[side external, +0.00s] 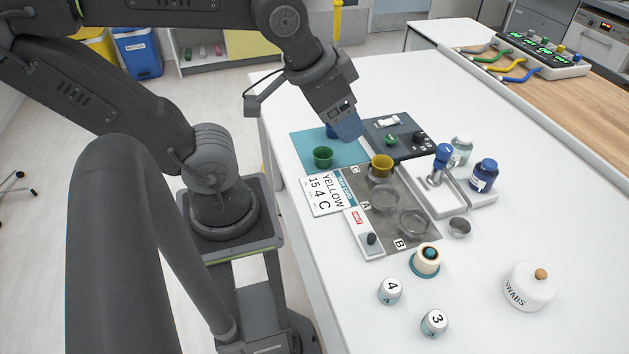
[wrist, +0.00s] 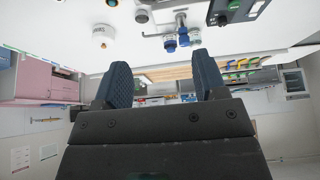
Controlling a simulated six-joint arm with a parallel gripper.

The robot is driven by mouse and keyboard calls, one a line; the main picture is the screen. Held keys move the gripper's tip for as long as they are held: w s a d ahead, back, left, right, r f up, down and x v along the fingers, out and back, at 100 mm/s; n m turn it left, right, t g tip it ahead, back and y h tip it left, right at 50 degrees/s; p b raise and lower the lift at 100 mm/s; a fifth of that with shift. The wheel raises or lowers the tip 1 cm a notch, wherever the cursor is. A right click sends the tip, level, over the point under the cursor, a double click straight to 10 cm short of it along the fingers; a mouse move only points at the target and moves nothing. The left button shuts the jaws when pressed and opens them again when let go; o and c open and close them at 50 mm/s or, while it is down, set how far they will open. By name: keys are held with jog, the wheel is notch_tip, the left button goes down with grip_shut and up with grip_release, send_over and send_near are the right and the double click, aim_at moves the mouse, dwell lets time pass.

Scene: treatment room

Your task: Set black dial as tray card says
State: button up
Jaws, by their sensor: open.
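The tray card (side external: 323,193) lies flat at the left edge of the grey tray in the side view; it reads "YELLOW", then "15 4 C". A dark panel (side external: 408,151) lies at the back of the work area. It carries a black dial (side external: 419,138), a green knob (side external: 390,139) and a white part. The dial's setting is too small to read. Part of a dark panel (wrist: 222,15) also shows at the top of the wrist view. My gripper (side external: 346,128) hangs at the panel's left side, over the teal mat. Its blue fingers (wrist: 164,78) are apart and empty.
A green cup (side external: 323,157) stands on the teal mat (side external: 305,150). A yellow cup (side external: 382,165) stands on the grey tray (side external: 372,203), near metal bowls. A blue-topped item (side external: 442,155) and bottles stand right of it.

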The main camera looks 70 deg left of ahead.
jog(key=shift+c, duration=0.6)
jog(key=n+g, duration=0.6)
jog(key=n, duration=0.3)
send_over(419, 133)
notch_tip(419, 133, down, 10)
notch_tip(419, 133, down, 14)
jog(key=shift+r, duration=0.25)
jog(key=shift+c, duration=0.3)
